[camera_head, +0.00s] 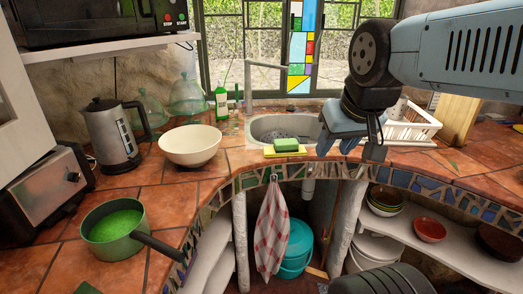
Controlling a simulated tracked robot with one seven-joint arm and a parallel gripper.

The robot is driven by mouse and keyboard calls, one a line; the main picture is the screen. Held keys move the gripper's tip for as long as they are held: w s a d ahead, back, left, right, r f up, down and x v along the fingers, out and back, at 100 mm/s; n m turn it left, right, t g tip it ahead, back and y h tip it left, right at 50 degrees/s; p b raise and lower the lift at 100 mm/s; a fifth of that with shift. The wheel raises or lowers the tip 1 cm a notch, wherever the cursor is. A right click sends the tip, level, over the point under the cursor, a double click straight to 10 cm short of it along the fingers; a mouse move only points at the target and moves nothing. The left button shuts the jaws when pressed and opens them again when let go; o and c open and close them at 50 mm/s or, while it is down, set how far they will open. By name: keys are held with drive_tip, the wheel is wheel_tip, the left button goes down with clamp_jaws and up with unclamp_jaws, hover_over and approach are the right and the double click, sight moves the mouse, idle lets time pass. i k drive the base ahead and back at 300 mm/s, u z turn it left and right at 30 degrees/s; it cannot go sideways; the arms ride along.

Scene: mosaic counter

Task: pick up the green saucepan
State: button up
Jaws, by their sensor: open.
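The green saucepan (112,229) stands upright on the tiled counter (190,205) at the lower left. Its inside is bright green, and its dark handle points right and down toward the counter's front edge. My gripper (350,148) is open and empty, above the front of the counter at the right of the sink. It is well to the right of the saucepan and apart from it.
A cream bowl (190,146), a kettle (115,135) and a toaster (45,200) stand around the saucepan's back and left. A sink (268,126) with a sponge (286,145) at its front edge is mid-counter. A white dish rack (410,128) is behind my gripper. A towel (272,228) hangs below.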

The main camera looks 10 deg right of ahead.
sight(117, 230)
drive_tip(key=k, duration=0.4)
drive_tip(key=z, duration=0.2)
drive_tip(key=i, duration=0.95)
drive_tip(key=z, duration=0.7)
drive_tip(key=i, duration=0.05)
drive_tip(key=u, duration=2.95)
drive_tip(key=k, duration=0.2)
drive_tip(key=z, duration=0.2)
